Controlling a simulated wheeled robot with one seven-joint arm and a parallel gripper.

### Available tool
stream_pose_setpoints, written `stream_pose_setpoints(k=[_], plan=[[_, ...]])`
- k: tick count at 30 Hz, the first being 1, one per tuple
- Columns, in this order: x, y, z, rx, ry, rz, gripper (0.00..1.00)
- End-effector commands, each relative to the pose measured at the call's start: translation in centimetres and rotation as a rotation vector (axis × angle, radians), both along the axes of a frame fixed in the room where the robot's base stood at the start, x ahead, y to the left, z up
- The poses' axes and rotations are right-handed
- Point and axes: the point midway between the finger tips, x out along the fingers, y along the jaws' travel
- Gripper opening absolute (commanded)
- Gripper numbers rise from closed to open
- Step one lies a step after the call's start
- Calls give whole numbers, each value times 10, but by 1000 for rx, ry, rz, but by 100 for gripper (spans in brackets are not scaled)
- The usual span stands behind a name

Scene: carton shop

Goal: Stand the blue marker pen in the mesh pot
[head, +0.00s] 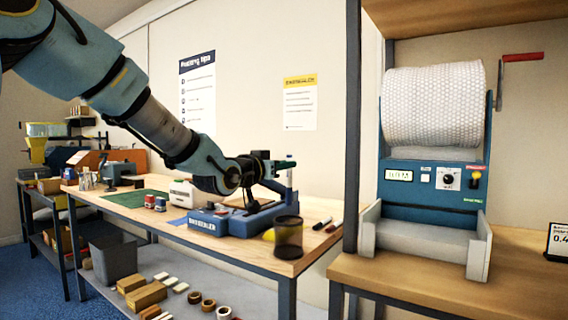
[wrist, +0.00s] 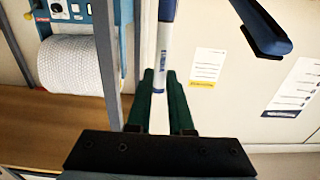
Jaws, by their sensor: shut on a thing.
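The blue marker pen (wrist: 162,50) is white-bodied with a blue part, and stands between the dark green fingers of my gripper (wrist: 165,100) in the wrist view. My gripper is shut on the pen. In the head view my gripper (head: 284,167) is above the right part of the workbench, with the pen (head: 290,160) roughly upright at its tips. The dark mesh pot (head: 289,238) stands on the bench near its front right corner, below my gripper and apart from the pen. Its inside cannot be made out.
A blue bench machine (head: 235,221) stands left of the pot, under my arm. Loose markers (head: 323,223) lie right of the pot. A yellow object (head: 268,235) sits beside the pot. A shelf post (head: 352,120) and bubble-wrap dispenser (head: 430,185) stand to the right.

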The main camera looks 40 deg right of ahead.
Motion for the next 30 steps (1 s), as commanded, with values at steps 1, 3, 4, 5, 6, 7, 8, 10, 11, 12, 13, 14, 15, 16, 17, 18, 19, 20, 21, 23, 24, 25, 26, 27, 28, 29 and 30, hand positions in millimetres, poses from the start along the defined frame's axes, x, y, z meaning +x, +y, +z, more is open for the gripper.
stream_pose_setpoints(k=[1,3,4,5,6,7,8,10,11,12,13,14,15,16,17,18,19,20,21,23,24,25,26,27,28,29,30], plan=[[0,0,-7,1,1,0,0],[0,0,-12,1,1,0,0],[0,0,-15,1,1,0,0],[0,0,-17,1,1,0,0],[0,0,-20,1,0,0,0],[0,0,-22,1,0,0,0],[0,0,-25,0,0,0,0],[0,0,-31,0,0,0,0],[0,0,-33,0,0,0,0],[0,0,-36,0,0,-1,0],[0,0,-38,0,0,-1,0],[0,0,-40,0,0,-1,0],[0,0,-43,0,0,-1,0],[0,0,-46,0,0,-1,0],[0,0,-48,0,0,-1,0],[0,0,-51,0,0,-1,0],[0,0,-53,0,0,-1,0],[0,0,-56,0,0,-1,0],[0,0,-59,0,0,0,0],[0,0,-63,0,0,0,0],[0,0,-66,0,0,0,0],[0,0,-69,0,0,0,0],[0,0,-71,0,0,0,0],[0,0,-74,1,0,0,0],[0,0,-76,1,0,0,0],[0,0,-79,1,0,0,0],[0,0,-82,1,0,0,0]])
